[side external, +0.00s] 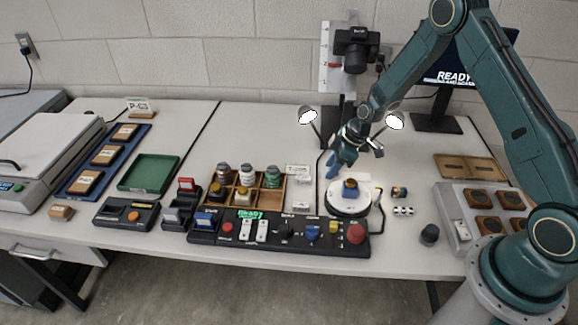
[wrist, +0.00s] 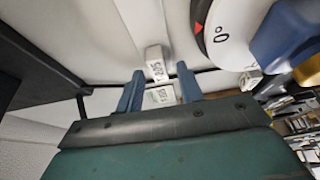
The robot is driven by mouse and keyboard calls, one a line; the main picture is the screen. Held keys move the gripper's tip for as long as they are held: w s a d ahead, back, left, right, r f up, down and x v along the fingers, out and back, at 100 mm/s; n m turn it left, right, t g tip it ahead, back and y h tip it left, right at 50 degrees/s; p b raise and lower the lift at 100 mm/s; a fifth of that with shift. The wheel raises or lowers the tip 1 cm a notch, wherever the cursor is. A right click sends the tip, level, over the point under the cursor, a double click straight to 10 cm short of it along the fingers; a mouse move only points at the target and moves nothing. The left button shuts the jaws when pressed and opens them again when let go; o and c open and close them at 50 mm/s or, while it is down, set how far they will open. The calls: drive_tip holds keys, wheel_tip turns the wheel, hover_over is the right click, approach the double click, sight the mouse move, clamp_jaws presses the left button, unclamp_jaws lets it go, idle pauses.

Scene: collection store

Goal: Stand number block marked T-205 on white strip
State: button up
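My gripper (side external: 338,166) (wrist: 160,90) hangs above the table, left of and behind the round turntable, with its blue fingers apart. In the wrist view, a small pale block (wrist: 162,95) shows between the fingertips; its marking is too blurred to read surely. I cannot tell whether the fingers touch it. Another white block (wrist: 155,62) with dark characters, perhaps ending in 05, stands just beyond. In the side view, small white labelled pieces (side external: 298,170) lie left of the gripper, their markings unreadable. I cannot pick out the white strip surely.
The turntable (side external: 348,208) carries a blue and yellow object (side external: 350,189); its 0° mark shows in the wrist view (wrist: 222,28). A wooden tray of jars (side external: 270,203), a control panel (side external: 290,244) and two lamps are near. The table behind the tray is clear.

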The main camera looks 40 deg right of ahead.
drive_tip(key=shift+r, duration=0.1)
drive_tip(key=v, duration=1.2)
drive_tip(key=shift+r, duration=0.1)
idle(0.6)
drive_tip(key=s+a+r+m+h, duration=0.1)
drive_tip(key=s+a+r+m, duration=0.15)
drive_tip(key=s+r, duration=0.45)
drive_tip(key=s+a+r+m+h, duration=0.1)
drive_tip(key=s+a+r, duration=0.25)
drive_tip(key=r, duration=0.65)
drive_tip(key=s+a+r+m+t, duration=0.1)
drive_tip(key=s+r+m, duration=0.1)
drive_tip(key=s, duration=0.7)
drive_tip(key=s+a+r+m+t+h, duration=0.1)
drive_tip(key=s+r+m, duration=0.2)
drive_tip(key=s, duration=0.5)
drive_tip(key=shift+s+r, duration=0.35)
drive_tip(key=shift+r, duration=0.15)
